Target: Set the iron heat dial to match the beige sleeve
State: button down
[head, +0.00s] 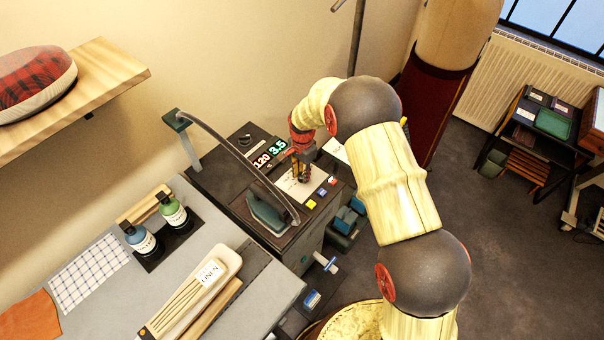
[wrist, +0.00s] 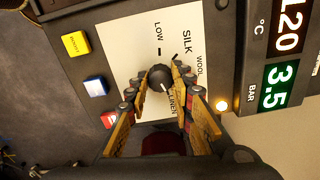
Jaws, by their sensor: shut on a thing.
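The heat dial (wrist: 160,78) is a dark round knob on a white panel marked LOW, SILK, WOOL and LINEN. My gripper (wrist: 160,84) is shut on it, one finger on each side; it also shows over the panel in the head view (head: 301,172). A pale mark on the knob seems to face the LINEN side, but the fingers partly hide it. The beige sleeve (head: 180,312), with a tag reading LINEN (head: 210,272), lies on a narrow board at the lower left. The iron (head: 267,214) rests on the station left of the dial.
The displays read 120 °C (wrist: 288,27) and 3.5 bar (wrist: 279,86). Yellow (wrist: 75,43), blue-white (wrist: 95,86) and red-white (wrist: 110,119) buttons sit close by. A curved hose (head: 240,158) arches over the station. Two bottles (head: 173,210) stand on the table.

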aim_at(302, 175)
jog(key=shift+m, duration=0.9)
jog(key=c, duration=1.6)
grip_release()
jog(key=shift+o, duration=0.3)
notch_tip(302, 175, up, 12)
